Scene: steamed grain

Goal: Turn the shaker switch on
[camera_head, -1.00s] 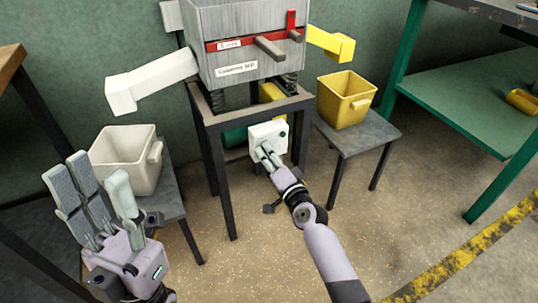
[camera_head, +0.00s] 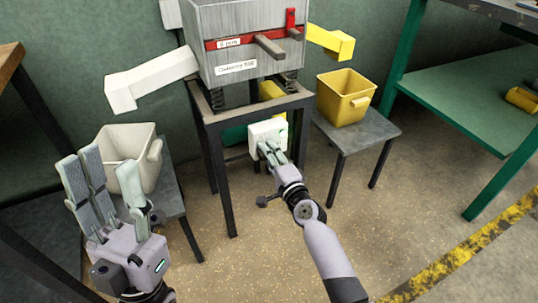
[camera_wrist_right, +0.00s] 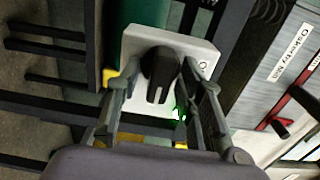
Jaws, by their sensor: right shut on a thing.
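The white switch box (camera_head: 265,131) of the shaker is mounted low on the front of the shaker's stand. In the right wrist view the box (camera_wrist_right: 200,50) carries a black rotary knob (camera_wrist_right: 160,72) and an "O" mark. A small green glow (camera_wrist_right: 181,114) shows beside the right finger. My right gripper (camera_head: 267,148) is at the box; in the wrist view its fingers (camera_wrist_right: 160,85) are closed around the knob, one on each side. The shaker (camera_head: 245,40) stands above on its springs. My left gripper (camera_head: 108,185) is open and empty, in front of the white bin.
A white bin (camera_head: 145,158) stands on a stool at the left, below a white chute (camera_head: 150,80). A yellow bin (camera_head: 345,100) stands on a stool (camera_head: 360,132) at the right. A green-shelved bench (camera_head: 470,85) is further right. The floor between is clear.

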